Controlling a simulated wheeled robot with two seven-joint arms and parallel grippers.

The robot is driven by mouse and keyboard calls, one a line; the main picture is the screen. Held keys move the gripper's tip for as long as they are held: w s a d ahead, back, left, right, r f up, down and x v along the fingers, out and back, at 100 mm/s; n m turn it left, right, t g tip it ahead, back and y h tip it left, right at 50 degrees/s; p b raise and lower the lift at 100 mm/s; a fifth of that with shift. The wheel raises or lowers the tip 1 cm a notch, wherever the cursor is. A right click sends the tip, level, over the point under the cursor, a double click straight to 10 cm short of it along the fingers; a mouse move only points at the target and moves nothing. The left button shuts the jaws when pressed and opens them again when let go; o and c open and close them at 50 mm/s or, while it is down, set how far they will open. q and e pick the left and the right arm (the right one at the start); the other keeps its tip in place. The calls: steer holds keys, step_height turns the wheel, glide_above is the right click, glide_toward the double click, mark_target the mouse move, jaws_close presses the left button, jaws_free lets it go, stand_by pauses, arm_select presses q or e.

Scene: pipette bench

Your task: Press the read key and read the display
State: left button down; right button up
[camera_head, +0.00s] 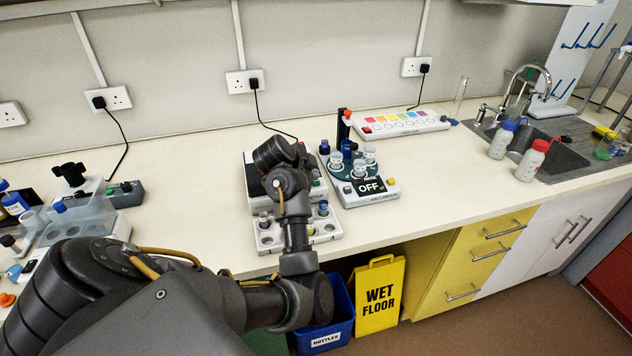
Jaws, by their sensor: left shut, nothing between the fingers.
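A white instrument (370,200) with a dark display (369,187) reading "OFF" stands at the middle of the bench. It has a round carousel with several clear cups on top and small keys beside the display. A second white unit (249,158) with a dark panel stands to its left, partly behind my left arm. It has small coloured keys at its right side. I cannot tell which key is the read key. My left gripper (279,197) is over this second unit, shut and empty. Its fingertips are largely hidden by my own arm. My right gripper is out of view.
A white rack (268,238) with round wells is in front of the second unit. A colour-strip box (400,124), sink (556,158) and two bottles (502,141) are to the right. Pipette stands (80,210) are at left. A yellow "WET FLOOR" sign (380,292) stands below.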

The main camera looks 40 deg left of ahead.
arm_select(q)
steer(key=shift+f+b, duration=0.5)
steer(key=shift+b, duration=0.05)
stand_by(0.4)
steer(key=shift+r, duration=0.1)
steer(key=shift+r+p, duration=0.65)
steer(key=shift+r, duration=0.2)
step_height(320, 180, up, 6)
steer(key=p, duration=0.4)
stand_by(0.5)
stand_by(0.4)
